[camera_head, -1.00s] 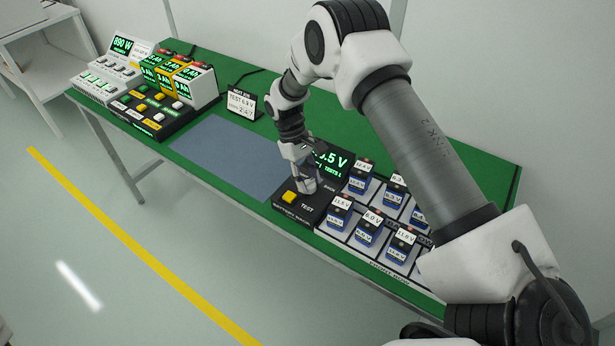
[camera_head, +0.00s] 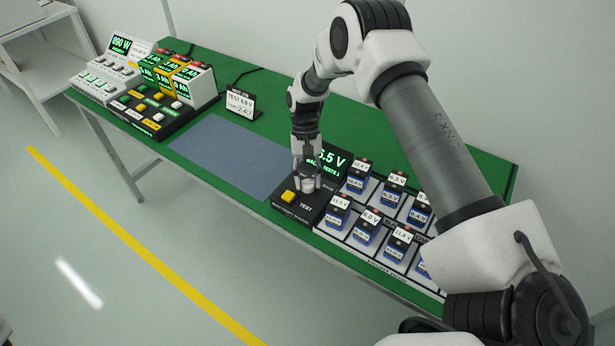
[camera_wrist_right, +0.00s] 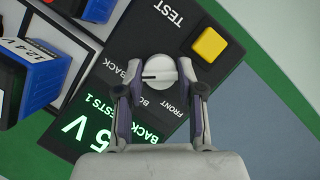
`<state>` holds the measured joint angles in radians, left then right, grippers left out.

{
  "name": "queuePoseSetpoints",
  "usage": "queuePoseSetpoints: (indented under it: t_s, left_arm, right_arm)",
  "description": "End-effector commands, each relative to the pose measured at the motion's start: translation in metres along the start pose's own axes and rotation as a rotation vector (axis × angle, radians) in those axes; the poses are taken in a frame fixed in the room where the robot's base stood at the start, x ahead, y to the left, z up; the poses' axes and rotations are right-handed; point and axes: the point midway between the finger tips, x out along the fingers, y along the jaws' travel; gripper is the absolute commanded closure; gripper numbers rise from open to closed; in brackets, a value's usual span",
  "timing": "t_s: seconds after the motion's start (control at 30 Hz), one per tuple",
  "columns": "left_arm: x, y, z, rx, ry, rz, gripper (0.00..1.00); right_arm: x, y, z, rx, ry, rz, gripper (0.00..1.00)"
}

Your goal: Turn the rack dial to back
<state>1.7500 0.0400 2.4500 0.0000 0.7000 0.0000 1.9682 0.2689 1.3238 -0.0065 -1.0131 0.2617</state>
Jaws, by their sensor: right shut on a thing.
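The rack dial (camera_wrist_right: 160,70) is a round light-grey knob on the black battery rack (camera_wrist_right: 165,45). In the right wrist view its dark pointer line points left, towards the BACK label. Other labels by it read FRONT and a partly hidden BO… word. My right gripper (camera_wrist_right: 160,88) is shut on the dial, one finger on each side. In the head view my right gripper (camera_head: 307,181) points down at the dial and hides part of it. The green display (camera_head: 327,158) reads 6.5 V, and its lower line shows BACK and TESTS 1. My left gripper is not in view.
A yellow TEST button (camera_head: 290,197) is beside the dial. Several blue batteries with voltage tags stand in a tray (camera_head: 372,252) to the right. A bare grey-blue mat (camera_head: 228,155) lies to the left, with a small sign (camera_head: 241,104) behind it.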

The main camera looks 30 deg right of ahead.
Motion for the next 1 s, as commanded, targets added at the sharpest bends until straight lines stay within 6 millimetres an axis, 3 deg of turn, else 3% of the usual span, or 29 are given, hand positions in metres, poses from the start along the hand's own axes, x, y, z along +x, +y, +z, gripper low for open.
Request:
queuePoseSetpoints:
  t_s: [0.43,0.47,0.5,0.83,1.0]
  left_arm:
    - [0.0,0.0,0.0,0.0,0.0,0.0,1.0]
    - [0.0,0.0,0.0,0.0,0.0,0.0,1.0]
    - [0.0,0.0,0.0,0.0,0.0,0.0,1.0]
    - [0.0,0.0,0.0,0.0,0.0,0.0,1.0]
    - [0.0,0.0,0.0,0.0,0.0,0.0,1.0]
  right_arm:
    - [0.004,0.001,0.002,0.01,-0.008,-0.001,0.97]
    - [0.004,0.001,0.002,0.01,-0.008,-0.001,0.52]
    - [0.003,0.001,0.001,0.01,-0.007,-0.001,0.38]
    - [-0.001,0.0,0.0,0.009,-0.001,-0.003,0.38]
    - [-0.023,0.0,-0.001,0.009,0.002,-0.006,0.38]
